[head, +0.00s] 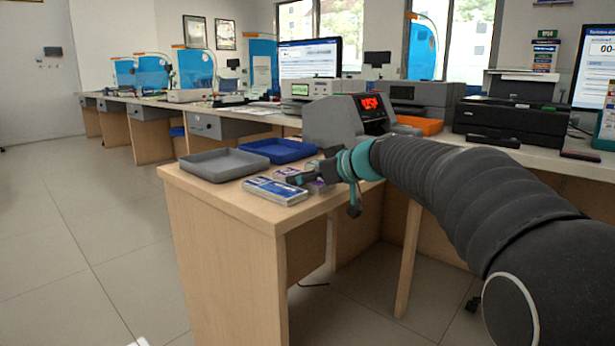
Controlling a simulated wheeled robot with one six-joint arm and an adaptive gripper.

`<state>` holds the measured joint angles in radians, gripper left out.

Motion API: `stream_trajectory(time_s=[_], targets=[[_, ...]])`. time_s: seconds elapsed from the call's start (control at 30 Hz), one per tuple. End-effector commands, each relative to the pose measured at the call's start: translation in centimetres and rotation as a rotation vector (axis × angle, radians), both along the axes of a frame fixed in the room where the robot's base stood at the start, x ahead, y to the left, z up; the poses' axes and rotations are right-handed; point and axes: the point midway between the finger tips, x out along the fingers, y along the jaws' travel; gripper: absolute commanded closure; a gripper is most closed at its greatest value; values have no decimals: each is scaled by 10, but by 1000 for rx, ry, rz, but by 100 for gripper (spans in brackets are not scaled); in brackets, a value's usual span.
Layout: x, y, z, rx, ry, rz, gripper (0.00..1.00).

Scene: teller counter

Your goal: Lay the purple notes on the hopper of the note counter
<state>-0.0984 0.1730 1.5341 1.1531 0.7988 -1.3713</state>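The purple notes (318,187) lie on the near wooden counter, partly hidden behind my gripper. My gripper (323,195) is low over the counter's right edge. Its dark fingers are spread, one reaching left over the notes and one hanging down by the edge. It looks open, and I see nothing held between the fingers. The note counter (335,125) is a grey machine with a red lit display, standing behind my gripper. Its hopper is not clearly visible from here.
A bundle of blue notes (275,190) lies left of the purple notes. A grey tray (222,178) and a blue tray (255,146) stand behind it. An orange tray (420,125) and a black printer (508,122) are to the right. The counter's front left corner is clear.

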Motion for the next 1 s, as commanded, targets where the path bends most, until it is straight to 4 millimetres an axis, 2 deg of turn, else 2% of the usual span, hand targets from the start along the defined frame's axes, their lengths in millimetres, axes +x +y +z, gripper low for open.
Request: stream_trajectory(time_s=[0.37, 0.47, 0.67, 1.0], targets=[[0, 0, 2, -1, 1, 0, 13], [-8, -11, 5, 0, -3, -3, 13], [-31, -33, 32, 0, -5, -2, 13], [-68, -80, 55, 0, -2, -3, 13]])
